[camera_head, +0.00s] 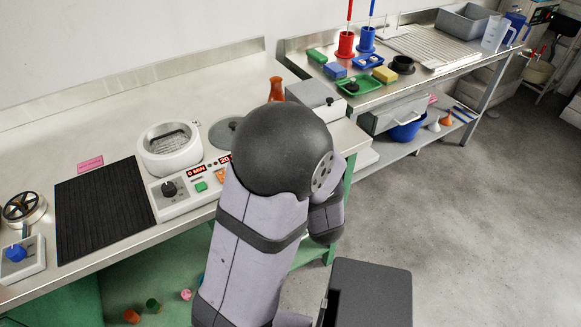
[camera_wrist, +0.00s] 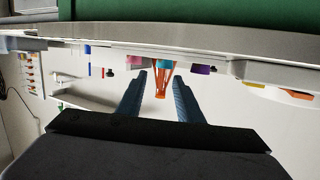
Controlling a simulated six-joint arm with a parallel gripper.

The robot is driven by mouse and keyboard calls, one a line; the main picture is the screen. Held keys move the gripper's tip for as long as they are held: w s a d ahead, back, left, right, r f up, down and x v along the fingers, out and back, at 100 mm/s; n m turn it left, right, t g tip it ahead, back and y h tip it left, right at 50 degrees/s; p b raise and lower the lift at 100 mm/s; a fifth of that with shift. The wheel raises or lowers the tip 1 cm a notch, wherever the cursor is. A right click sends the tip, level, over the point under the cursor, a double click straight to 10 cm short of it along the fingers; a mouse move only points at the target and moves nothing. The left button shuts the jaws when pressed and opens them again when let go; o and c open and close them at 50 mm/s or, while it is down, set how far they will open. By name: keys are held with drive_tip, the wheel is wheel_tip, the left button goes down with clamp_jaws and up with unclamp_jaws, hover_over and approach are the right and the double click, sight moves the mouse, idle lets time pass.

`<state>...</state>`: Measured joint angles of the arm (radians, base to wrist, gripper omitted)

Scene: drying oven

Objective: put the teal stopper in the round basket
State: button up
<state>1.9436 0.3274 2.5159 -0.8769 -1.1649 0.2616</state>
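I cannot tell whether this patch is the teal stopper, or whether the fingers touch anything. In the head view my arm hides the gripper. A white round vessel (camera_head: 151,158) with a grid-like insert sits on the bench; I cannot tell whether it is the round basket.
An orange flask (camera_head: 276,91) stands behind my arm. A black ribbed mat (camera_head: 100,208) and a white wheel-like device (camera_head: 23,207) are at left. Small coloured pieces, including a green one (camera_head: 152,305), lie below the bench. A side bench holds red (camera_head: 346,45) and blue stands (camera_head: 367,39).

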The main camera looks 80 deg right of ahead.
drive_tip(key=shift+a+f+b, duration=0.1)
drive_tip(key=shift+f+b, duration=0.5)
drive_tip(key=shift+b, duration=0.4)
drive_tip(key=a+b, duration=0.1)
drive_tip(key=b, duration=0.4)
drive_tip(key=shift+f+b, duration=0.2)
drive_tip(key=shift+b, duration=0.2)
drive_tip(key=a+b, duration=0.1)
drive_tip(key=b, duration=0.2)
drive_tip(key=shift+h, duration=0.4)
drive_tip(key=shift+a+r+g+b, duration=0.1)
drive_tip(key=shift+g+b, duration=0.2)
drive_tip(key=shift+r, duration=0.1)
